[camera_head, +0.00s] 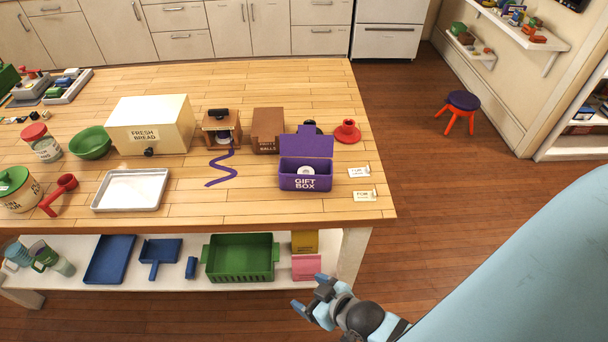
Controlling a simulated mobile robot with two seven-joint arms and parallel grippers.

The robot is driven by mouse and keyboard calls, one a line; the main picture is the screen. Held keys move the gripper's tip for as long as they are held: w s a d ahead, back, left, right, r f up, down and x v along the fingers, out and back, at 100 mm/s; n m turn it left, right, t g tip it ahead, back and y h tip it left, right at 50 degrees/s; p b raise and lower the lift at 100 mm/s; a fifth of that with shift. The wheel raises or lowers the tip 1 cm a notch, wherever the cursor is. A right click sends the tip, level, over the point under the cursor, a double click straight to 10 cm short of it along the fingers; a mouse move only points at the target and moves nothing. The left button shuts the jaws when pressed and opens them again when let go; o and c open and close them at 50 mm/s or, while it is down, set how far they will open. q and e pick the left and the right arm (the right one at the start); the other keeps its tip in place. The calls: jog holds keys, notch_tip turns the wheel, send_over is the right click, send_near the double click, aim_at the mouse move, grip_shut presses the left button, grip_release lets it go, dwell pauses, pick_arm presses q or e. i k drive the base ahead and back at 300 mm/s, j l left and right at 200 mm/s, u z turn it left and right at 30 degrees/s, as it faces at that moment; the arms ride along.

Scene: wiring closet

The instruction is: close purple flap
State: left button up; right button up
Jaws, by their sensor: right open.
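A purple gift box (305,182) labelled "GIFT BOX" stands near the right end of the wooden table. Its purple flap (306,143) stands up at the back, so the box is open. A small white round thing (306,170) shows inside it. My right gripper (308,294) is open and empty, low in front of the table's front edge, below the box and apart from it. My left gripper is not in view.
The wooden table (255,207) also holds a cream bread box (150,112), a brown box (267,125), a red candle holder (347,131), small white cards (360,171) and a white tray (110,200). A lower shelf holds a green crate (240,268).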

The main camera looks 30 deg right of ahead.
aim_at(307, 142)
jog(key=l, duration=1.3)
jog(key=k+l, duration=0.1)
jog(key=l, duration=1.2)
jog(key=l+u, duration=0.35)
jog(key=k+l+u, duration=0.15)
jog(key=l+u, duration=0.2)
